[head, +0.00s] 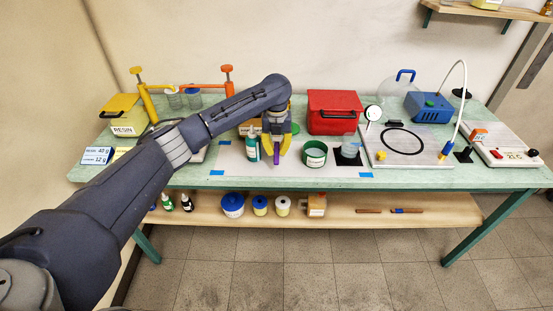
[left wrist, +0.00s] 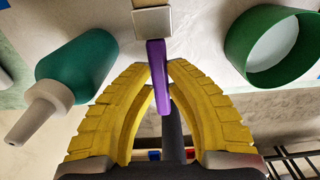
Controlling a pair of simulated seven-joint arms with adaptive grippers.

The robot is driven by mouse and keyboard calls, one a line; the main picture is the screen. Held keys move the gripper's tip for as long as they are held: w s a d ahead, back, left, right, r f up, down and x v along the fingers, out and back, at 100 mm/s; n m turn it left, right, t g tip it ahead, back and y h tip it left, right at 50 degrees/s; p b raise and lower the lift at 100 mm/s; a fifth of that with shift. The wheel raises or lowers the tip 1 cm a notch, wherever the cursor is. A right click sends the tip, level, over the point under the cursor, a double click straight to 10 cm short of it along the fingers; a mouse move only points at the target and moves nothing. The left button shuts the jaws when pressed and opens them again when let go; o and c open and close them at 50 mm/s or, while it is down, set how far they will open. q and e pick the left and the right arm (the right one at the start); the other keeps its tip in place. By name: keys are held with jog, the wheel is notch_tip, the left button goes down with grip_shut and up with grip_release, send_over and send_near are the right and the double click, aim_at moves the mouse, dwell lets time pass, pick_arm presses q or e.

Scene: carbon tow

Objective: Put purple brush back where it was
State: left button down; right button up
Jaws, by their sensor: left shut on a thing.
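The purple brush (head: 277,157) is held in my left gripper (head: 276,154), over the pale work sheet near the front of the bench. In the left wrist view the two yellow fingertips (left wrist: 160,66) close on the purple handle (left wrist: 162,88), and a pale block-like end (left wrist: 152,21) shows beyond them. I cannot tell whether the brush touches the sheet. A teal bottle (head: 252,149) stands just left of the gripper and a green cup (head: 315,153) just right of it. My right gripper is not in view.
A small jar (head: 350,149) sits on a black mat right of the cup. A red box (head: 334,112) stands behind. The lower shelf (head: 340,223) holds several tubs, small bottles and two slim brush-like items (head: 407,211). Part of the pale sheet in front is bare.

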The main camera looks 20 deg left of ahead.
aim_at(277, 150)
pick_arm(q)
jog(key=shift+f, duration=2.35)
jog(key=c, duration=1.4)
grip_release()
notch_tip(277, 150, up, 12)
jog(key=shift+r, duration=0.1)
